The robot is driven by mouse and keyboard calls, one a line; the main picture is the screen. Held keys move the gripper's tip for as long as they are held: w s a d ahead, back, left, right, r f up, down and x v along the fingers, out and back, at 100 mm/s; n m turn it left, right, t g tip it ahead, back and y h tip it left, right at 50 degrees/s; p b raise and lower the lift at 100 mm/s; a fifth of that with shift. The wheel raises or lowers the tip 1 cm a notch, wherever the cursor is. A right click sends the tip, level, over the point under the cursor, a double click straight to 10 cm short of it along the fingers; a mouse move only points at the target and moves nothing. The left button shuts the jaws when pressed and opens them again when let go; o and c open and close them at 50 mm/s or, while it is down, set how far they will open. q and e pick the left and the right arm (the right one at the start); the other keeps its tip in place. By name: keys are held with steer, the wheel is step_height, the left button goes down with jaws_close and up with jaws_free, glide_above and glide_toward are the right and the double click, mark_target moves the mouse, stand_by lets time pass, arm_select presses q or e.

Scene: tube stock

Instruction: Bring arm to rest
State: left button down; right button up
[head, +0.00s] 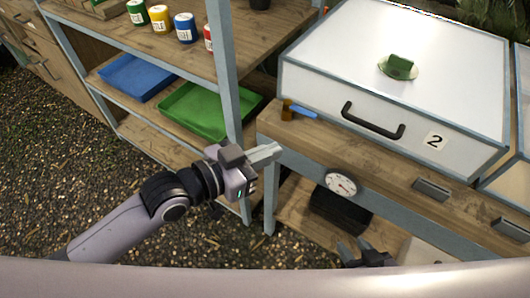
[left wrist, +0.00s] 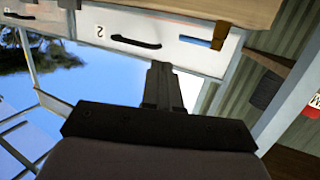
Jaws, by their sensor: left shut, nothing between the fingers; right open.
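My left arm reaches in from the left in the head view. Its gripper (head: 266,153) is shut and empty, in front of the post between the shelf rack and the wooden bench. The shut fingers also show in the left wrist view (left wrist: 161,72), below the white box. My right gripper (head: 366,254) shows at the bottom edge of the head view, in front of the lower part of the bench. It is open, and its arm is mostly hidden.
The bench (head: 385,160) holds a white box (head: 400,75) marked 2 and a blue-handled tool (head: 300,110). A dial (head: 341,182) sits on its front. The rack holds cans (head: 160,18), a blue tray (head: 137,76) and a green tray (head: 205,108). Gravel (head: 60,165) lies open at left.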

arm_select(q)
steer(key=s+a+f+n+y, duration=0.4)
steer(key=s+a+f+y, duration=0.1)
steer(key=a+f, duration=0.5)
steer(key=s+a+f+n+t+y, duration=0.1)
steer(key=s+a+f+n+y, duration=0.3)
steer(key=a+f, duration=0.6)
steer(key=shift+s+a+f+n+t+y, duration=0.3)
steer(key=shift+s+f+y, duration=0.15)
steer(key=shift+s+y, duration=0.65)
steer(key=shift+s, duration=0.15)
